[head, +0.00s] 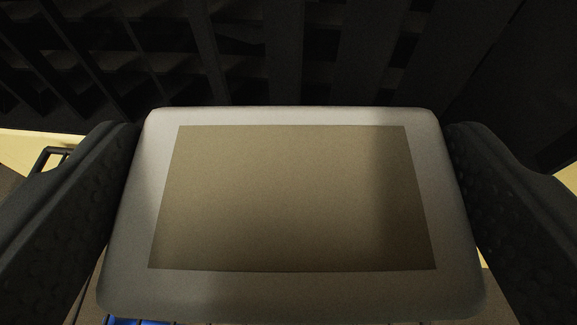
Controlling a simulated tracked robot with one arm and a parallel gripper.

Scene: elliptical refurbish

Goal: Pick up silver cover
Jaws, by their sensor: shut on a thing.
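The silver cover (290,292) fills the middle of the head view. It is a light grey, rounded rectangular frame around a flat brownish panel (290,195). My gripper (290,200) is shut on it, with one dark, textured finger against its left side and the other against its right side. The cover's underside is hidden.
A dark rack-like structure with slanted slats and compartments (200,50) spans the top of the view beyond the cover. A pale yellow surface (22,152) shows at the left edge. A small blue thing (135,321) shows below the cover, mostly hidden.

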